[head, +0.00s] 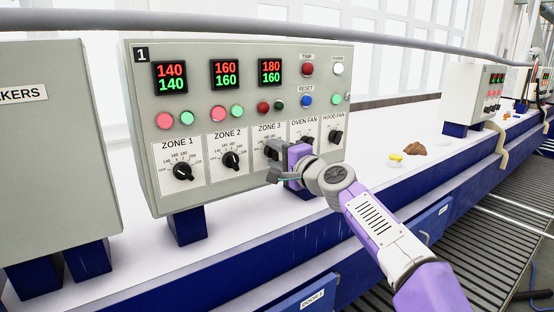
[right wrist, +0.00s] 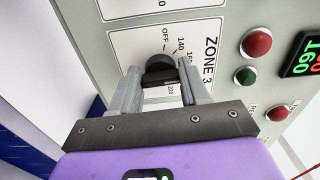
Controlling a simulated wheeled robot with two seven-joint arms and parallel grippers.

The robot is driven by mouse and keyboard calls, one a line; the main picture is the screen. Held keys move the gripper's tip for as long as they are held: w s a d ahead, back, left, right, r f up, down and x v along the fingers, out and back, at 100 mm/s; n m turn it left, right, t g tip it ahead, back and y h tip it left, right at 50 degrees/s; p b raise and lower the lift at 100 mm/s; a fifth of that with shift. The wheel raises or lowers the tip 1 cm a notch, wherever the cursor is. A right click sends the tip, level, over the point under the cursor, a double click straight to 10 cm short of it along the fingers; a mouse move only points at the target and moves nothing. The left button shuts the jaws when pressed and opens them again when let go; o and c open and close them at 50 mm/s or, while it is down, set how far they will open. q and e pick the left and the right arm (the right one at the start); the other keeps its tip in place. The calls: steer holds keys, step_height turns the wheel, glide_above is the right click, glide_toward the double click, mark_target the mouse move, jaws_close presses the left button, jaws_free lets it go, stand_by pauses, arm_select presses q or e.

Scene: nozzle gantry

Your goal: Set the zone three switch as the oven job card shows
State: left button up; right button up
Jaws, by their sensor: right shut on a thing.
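The zone three switch (right wrist: 160,70) is a black rotary knob on the ZONE 3 plate (head: 266,131). My right gripper (head: 274,160) is at that plate, and in the right wrist view its two grey fingers (right wrist: 159,87) are closed around the knob. The knob's pointer is hidden, so its setting cannot be read. The zone three display (head: 270,73) reads 180 in red over 160 in green. The two lamps under it look dark. I cannot make out an oven job card in either view. My left gripper is not in view.
The grey panel (head: 335,65) also carries the ZONE 1 knob (head: 182,172), ZONE 2 knob (head: 232,160), OVEN FAN knob (head: 306,144) and HOOD FAN knob (head: 336,137) close by. A grey cabinet (head: 55,150) stands at left. Small yellow and brown items lie on the white bench at right.

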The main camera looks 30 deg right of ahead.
steer(key=shift+f+n+b, duration=0.1)
steer(key=shift+n+b, duration=0.35)
steer(key=shift+n, duration=0.65)
steer(key=o, duration=1.1)
steer(key=shift+c, duration=0.2)
steer(key=s+b, duration=0.2)
steer(key=s, duration=0.5)
steer(key=shift+s+d, duration=0.3)
